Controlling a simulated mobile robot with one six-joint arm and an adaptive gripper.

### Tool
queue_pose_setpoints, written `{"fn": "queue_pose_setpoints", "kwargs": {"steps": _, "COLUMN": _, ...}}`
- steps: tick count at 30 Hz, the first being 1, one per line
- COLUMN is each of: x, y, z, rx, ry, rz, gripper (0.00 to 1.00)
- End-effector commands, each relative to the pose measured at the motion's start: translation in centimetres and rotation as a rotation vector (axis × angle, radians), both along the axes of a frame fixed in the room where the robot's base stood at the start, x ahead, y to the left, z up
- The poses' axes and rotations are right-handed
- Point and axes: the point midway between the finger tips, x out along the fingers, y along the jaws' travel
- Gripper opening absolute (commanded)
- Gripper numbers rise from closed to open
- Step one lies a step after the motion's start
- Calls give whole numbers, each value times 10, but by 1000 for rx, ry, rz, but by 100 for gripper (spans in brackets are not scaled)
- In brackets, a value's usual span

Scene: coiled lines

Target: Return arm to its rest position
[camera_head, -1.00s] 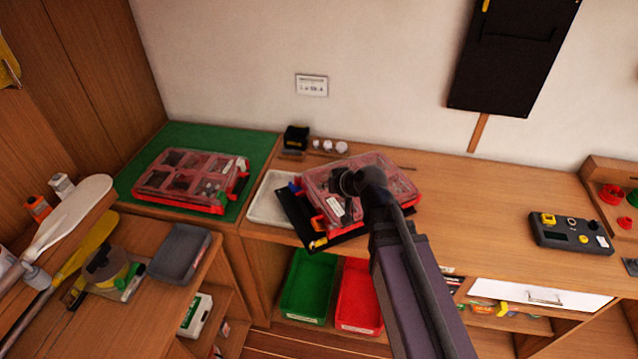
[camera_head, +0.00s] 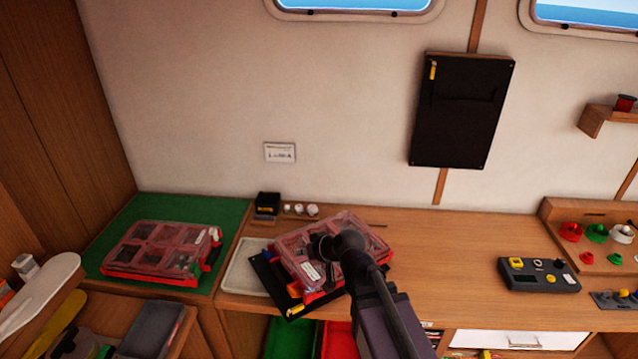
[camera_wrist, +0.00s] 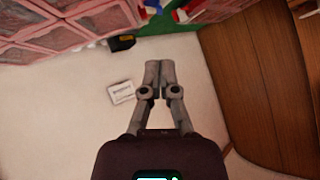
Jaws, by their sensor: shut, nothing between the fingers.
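My arm (camera_head: 382,310) reaches up from the bottom of the head view. Its dark rounded wrist (camera_head: 347,243) stands in front of a red-rimmed clear organizer case. In the wrist view my gripper (camera_wrist: 156,66) has its two grey fingers together, with nothing between them. Behind the fingers are the pale wall (camera_wrist: 75,130) and a small wall label (camera_wrist: 122,92). In the head view the fingers are not clearly visible against the case.
The red-rimmed organizer case (camera_head: 312,272) lies on a black tray (camera_head: 268,283) on the bench. A second case (camera_head: 160,252) lies on a green mat (camera_head: 124,222). A dark device (camera_head: 539,274) sits right. The bench (camera_head: 450,270) between is clear.

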Motion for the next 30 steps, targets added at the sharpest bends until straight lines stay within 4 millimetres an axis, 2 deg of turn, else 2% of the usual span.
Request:
{"fn": "queue_pose_setpoints", "kwargs": {"steps": 5, "x": -1, "y": -8, "z": -4, "rx": -17, "ry": 19, "rz": -6, "gripper": 0}}
{"fn": "queue_pose_setpoints", "kwargs": {"steps": 10, "x": -5, "y": -40, "z": -21, "rx": -87, "ry": 99, "rz": -43, "gripper": 0}}
{"fn": "queue_pose_setpoints", "kwargs": {"steps": 14, "x": -14, "y": -85, "z": -41, "rx": -184, "ry": 212, "rz": -103, "gripper": 0}}
{"fn": "queue_pose_setpoints", "kwargs": {"steps": 17, "x": -25, "y": -126, "z": -56, "rx": -271, "ry": 320, "rz": -172, "gripper": 0}}
{"fn": "queue_pose_setpoints", "kwargs": {"steps": 21, "x": -46, "y": -186, "z": -72, "rx": -391, "ry": 475, "rz": -293, "gripper": 0}}
{"fn": "queue_pose_setpoints", "kwargs": {"steps": 24, "x": -61, "y": -222, "z": -79, "rx": -464, "ry": 570, "rz": -379, "gripper": 0}}
{"fn": "queue_pose_setpoints", "kwargs": {"steps": 27, "x": -73, "y": -247, "z": -82, "rx": -517, "ry": 640, "rz": -447, "gripper": 0}}
{"fn": "queue_pose_setpoints", "kwargs": {"steps": 30, "x": -81, "y": -262, "z": -83, "rx": -547, "ry": 681, "rz": -489, "gripper": 0}}
